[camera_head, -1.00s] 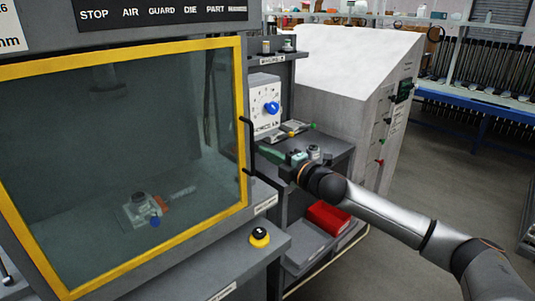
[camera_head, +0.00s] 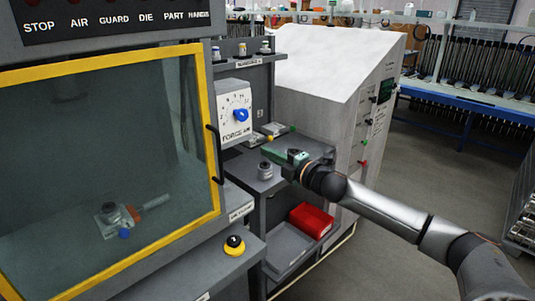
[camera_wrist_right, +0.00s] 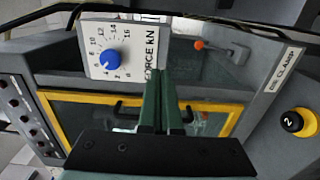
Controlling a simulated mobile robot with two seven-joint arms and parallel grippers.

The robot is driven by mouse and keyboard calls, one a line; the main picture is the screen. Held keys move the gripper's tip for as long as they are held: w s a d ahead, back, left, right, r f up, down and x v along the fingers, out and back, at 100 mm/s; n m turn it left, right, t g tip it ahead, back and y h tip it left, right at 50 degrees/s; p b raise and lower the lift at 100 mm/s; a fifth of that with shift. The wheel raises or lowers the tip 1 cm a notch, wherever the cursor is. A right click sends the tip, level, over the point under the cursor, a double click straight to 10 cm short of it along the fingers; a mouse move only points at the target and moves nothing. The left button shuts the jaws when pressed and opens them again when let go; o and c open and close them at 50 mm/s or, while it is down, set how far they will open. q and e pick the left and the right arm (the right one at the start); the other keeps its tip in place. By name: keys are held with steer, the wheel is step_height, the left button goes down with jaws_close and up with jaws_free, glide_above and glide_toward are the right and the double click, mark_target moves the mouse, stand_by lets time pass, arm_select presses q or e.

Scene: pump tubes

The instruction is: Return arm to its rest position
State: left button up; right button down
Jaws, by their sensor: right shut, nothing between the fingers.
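My right gripper (camera_head: 284,155) reaches in from the right in the head view, over the grey side shelf of the machine. Its green fingers also show in the right wrist view (camera_wrist_right: 161,105); they are together and empty. The fingers point toward the force dial panel (camera_head: 234,108) with its blue knob, which also shows in the right wrist view (camera_wrist_right: 101,52). A small grey cylindrical part (camera_head: 265,171) stands on the shelf just below the fingers in the head view. My left gripper is not in view.
The yellow-framed guard window (camera_head: 213,150) is shut, with a fixture (camera_head: 121,220) behind it. A yellow-and-black button (camera_head: 234,245) sits on the front ledge. A red bin (camera_head: 311,220) is below my right wrist. A white-topped cabinet (camera_head: 330,60) stands behind. Open floor lies at right.

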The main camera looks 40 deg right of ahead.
steer(key=shift+d, duration=0.15)
steer(key=s+a+f+m+g, duration=0.25)
steer(key=s+a+f, duration=0.35)
steer(key=f, duration=0.5)
steer(key=s+a+f+m+g, duration=0.1)
steer(key=s+a+f+m, duration=0.25)
steer(key=a+f, duration=0.5)
steer(key=s+a+f+m+g, duration=0.1)
steer(key=s+a+f+m, duration=0.2)
steer(key=s, duration=0.5)
steer(key=s+a+f+m+g, duration=0.2)
steer(key=s+f+m, duration=0.3)
steer(key=s+f, duration=0.3)
steer(key=s+a+f+m+g, duration=0.2)
steer(key=s+a+f, duration=0.3)
steer(key=s, duration=0.3)
steer(key=shift+f+m, duration=0.65)
steer(key=shift+m, duration=0.25)
steer(key=shift+w, duration=0.1)
